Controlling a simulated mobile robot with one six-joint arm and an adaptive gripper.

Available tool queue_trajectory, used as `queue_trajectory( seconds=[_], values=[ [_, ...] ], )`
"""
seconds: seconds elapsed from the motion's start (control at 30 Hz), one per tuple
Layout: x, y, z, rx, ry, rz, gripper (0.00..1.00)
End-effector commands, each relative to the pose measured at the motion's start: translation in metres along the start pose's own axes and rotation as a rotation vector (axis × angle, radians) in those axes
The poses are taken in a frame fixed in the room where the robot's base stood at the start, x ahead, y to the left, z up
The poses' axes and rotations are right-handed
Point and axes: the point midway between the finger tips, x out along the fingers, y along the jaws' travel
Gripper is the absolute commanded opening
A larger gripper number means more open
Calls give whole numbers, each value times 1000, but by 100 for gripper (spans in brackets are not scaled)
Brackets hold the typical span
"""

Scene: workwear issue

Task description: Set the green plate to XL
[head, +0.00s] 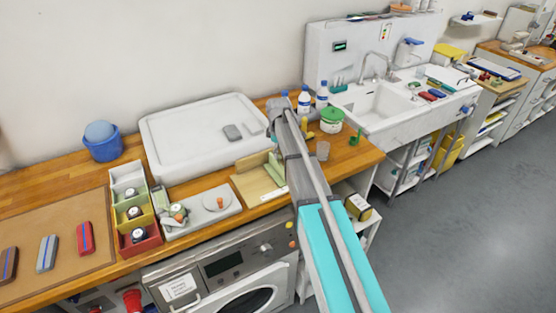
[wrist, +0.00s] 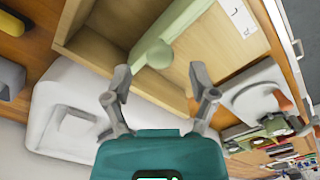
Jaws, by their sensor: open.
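In the head view the green plate (head: 272,160) is partly hidden behind my arm. My gripper (wrist: 159,72) is open and empty, with its two fingers spread either side of the knob in the picture. I cannot tell how far above the knob they are. The gripper's fingers are not clear in the head view.
A white basin (head: 190,135) with a grey block lies behind the tray. Left of the tray are a grey plate with an orange knob (head: 217,203) and colored bins (head: 135,215). Bottles (head: 304,100) and a green-lidded jar (head: 331,120) stand to the right, near a clear cup (head: 322,151).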

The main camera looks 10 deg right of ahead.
Motion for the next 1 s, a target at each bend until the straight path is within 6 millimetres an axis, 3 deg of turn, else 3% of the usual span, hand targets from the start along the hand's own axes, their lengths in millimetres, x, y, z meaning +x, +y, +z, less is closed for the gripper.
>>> queue_trajectory(
  seconds=[0.3, 0.8, 1.0],
  values=[
    [21, 0, 0, 0, 0, 0, 74],
    [23, 0, 0, 0, 0, 0, 74],
    [23, 0, 0, 0, 0, 0, 36]
  ],
)
